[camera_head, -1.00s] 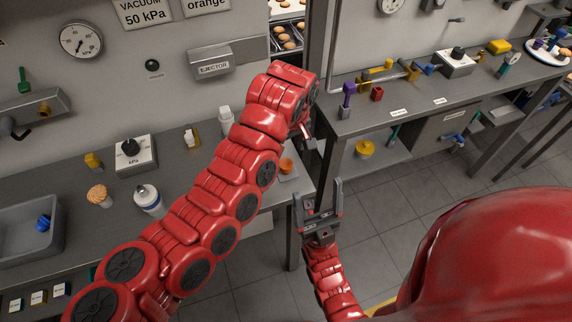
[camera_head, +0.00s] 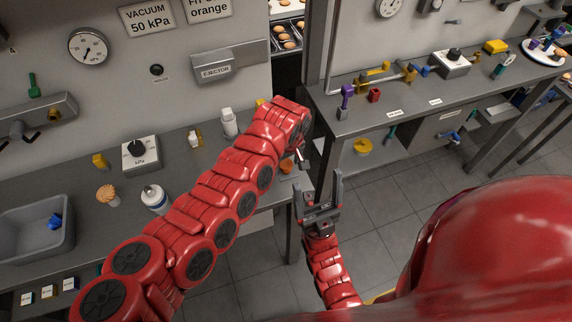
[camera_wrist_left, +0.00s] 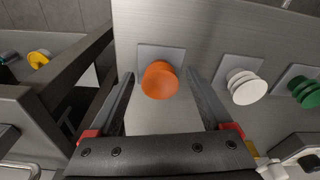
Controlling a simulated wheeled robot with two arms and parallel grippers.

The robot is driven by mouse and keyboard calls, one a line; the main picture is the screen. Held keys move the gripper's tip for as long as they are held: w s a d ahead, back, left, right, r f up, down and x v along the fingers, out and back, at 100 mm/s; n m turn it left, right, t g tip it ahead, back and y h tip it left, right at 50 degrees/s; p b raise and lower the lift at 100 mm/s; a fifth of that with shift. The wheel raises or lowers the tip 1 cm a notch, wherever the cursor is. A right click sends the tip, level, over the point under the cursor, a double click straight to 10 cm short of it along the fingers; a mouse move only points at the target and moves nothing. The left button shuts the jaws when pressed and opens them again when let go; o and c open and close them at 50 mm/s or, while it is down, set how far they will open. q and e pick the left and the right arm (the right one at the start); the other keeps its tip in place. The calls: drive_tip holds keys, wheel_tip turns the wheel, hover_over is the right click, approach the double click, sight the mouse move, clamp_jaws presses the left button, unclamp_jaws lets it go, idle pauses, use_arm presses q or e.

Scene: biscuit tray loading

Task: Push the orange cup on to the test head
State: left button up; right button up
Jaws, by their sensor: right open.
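The orange cup (camera_wrist_left: 160,80) sits on a small square grey plate on the bench, in the middle of the left wrist view. In the head view only a bit of orange (camera_head: 286,166) shows beside my left arm. My left gripper (camera_wrist_left: 159,74) is open, its fingers spread on either side of the cup in the picture; I cannot tell their height over it. In the head view my left arm hides most of that gripper. My right gripper (camera_head: 318,182) is open and empty, fingers up, over the floor gap. I cannot pick out the test head.
A white cup (camera_wrist_left: 246,87) and a green cup (camera_wrist_left: 304,91) stand on plates right of the orange one. The left bench holds a white bottle (camera_head: 154,198), a dial box (camera_head: 141,154) and a grey bin (camera_head: 35,230). Bare floor lies between the benches.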

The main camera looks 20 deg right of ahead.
use_arm(q)
clamp_jaws()
idle(0.3)
